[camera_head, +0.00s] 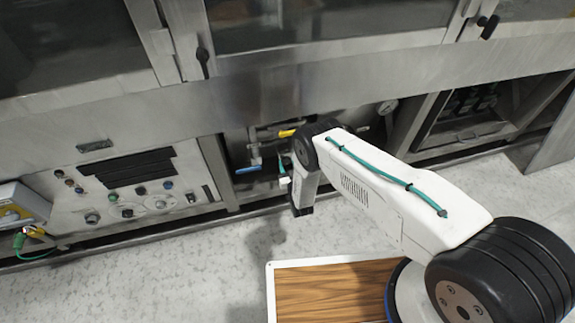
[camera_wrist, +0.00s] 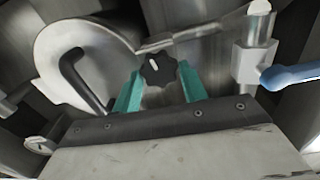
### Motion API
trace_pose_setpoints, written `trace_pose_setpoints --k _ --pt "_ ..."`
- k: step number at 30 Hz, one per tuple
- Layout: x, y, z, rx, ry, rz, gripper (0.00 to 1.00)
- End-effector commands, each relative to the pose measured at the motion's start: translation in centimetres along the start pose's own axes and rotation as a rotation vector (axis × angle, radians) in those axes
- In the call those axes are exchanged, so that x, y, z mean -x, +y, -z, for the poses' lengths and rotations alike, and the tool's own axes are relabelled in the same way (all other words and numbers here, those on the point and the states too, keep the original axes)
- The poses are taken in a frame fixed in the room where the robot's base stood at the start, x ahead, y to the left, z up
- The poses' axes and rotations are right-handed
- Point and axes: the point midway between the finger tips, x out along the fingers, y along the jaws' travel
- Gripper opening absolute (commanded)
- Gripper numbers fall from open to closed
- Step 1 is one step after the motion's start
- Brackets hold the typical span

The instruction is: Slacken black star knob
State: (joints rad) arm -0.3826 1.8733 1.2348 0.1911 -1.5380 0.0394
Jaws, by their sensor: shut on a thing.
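The black star knob (camera_wrist: 155,69) has a lobed rim and a pale pointer mark, and shows in the middle of the wrist view. My gripper (camera_wrist: 160,73) has teal fingers, one on each side of the knob, and is shut on it. In the head view my gripper (camera_head: 284,172) is small and mostly hidden by my wrist, low in the open bay under the washer. The knob itself cannot be made out there.
A blue-handled valve (camera_wrist: 290,75) stands close right of the knob. A round metal cover (camera_wrist: 85,60) with a black bent handle (camera_wrist: 80,78) is close left. In the head view, a control panel (camera_head: 140,190) is to the left and a pressure gauge (camera_head: 387,107) to the right.

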Motion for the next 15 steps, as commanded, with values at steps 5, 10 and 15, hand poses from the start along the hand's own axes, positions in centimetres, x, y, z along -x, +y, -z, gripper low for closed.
trace_pose_setpoints --k 5,10,15 --pt "0.00 -0.14 0.00 0.157 0.000 0.001 0.20" --pt "0.00 -0.21 -0.01 0.319 0.000 0.002 0.20" --pt "0.00 -0.28 -0.04 0.481 0.000 0.002 0.20"
